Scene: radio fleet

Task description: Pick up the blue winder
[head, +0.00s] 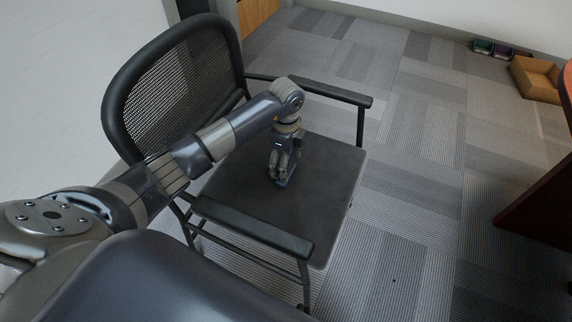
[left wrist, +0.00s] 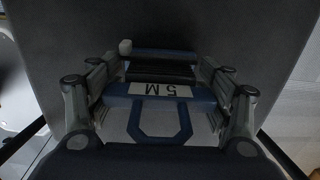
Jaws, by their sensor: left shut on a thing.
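The blue winder (left wrist: 160,92) has a blue frame, a dark wound middle, a white label reading "5 M" and a loop-shaped handle. It lies between the fingers of my left gripper (left wrist: 160,100), which is shut on it. In the head view my left gripper (head: 281,178) points down at the black chair seat (head: 325,170), with a small blue bit of the winder showing at its fingertips. I cannot tell whether the winder touches the seat. My right gripper is in neither view.
The black chair has a mesh back (head: 178,90) and two armrests, the near one (head: 252,226) in front of my gripper and the far one (head: 325,90) behind. A cardboard box (head: 536,80) and small bins (head: 493,48) sit on the floor at the far right. A brown table edge (head: 540,205) is at the right.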

